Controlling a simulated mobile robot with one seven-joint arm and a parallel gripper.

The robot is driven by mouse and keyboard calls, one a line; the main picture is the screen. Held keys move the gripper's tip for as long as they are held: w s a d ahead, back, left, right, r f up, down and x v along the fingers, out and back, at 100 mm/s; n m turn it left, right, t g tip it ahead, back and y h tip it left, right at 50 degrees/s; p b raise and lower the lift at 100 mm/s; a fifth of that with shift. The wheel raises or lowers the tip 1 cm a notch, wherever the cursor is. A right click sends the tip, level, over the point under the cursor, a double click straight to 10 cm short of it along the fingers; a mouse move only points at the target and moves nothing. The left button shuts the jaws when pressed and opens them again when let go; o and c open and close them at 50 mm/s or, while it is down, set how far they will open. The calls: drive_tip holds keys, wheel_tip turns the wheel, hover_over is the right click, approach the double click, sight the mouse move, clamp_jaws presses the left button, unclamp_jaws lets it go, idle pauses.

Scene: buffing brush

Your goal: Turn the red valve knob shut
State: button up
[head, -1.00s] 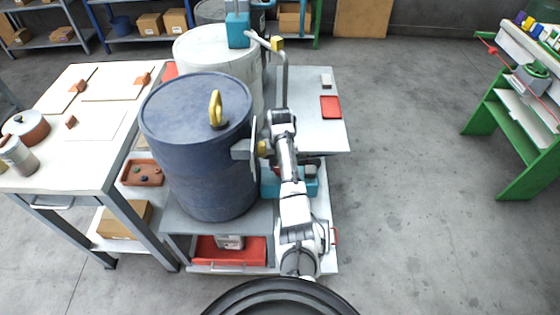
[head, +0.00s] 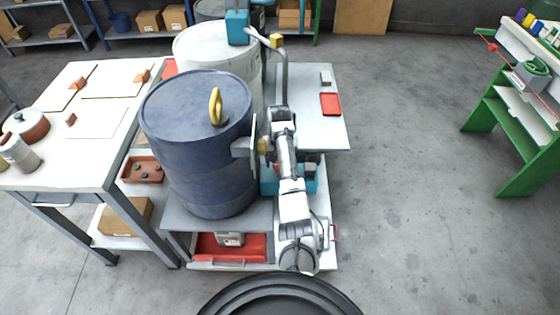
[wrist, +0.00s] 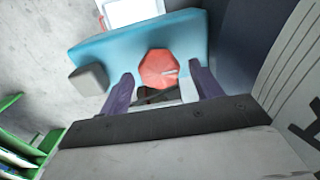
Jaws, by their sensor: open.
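The red valve knob (wrist: 157,69) is faceted and sits on a teal body (wrist: 102,47) with a grey block (wrist: 88,79) at its left end. In the wrist view my gripper (wrist: 162,71) is open, with one dark finger on each side of the knob. Gaps show between the knob and both fingers; I cannot tell how deep the fingers reach. In the head view the teal body (head: 306,186) shows low to the right of the blue drum, and my arm hides the knob and most of the gripper.
The large blue drum (head: 190,130) with a yellow handle (head: 215,106) stands close on the left of my arm. A white drum (head: 210,48) is behind it. A grey table (head: 305,125) bears a red tray (head: 330,104). The floor (head: 410,170) to the right is clear.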

wheel_tip(320, 180, up, 14)
drive_tip(key=p, duration=0.3)
drive_tip(key=shift+f, duration=0.1)
idle(0.7)
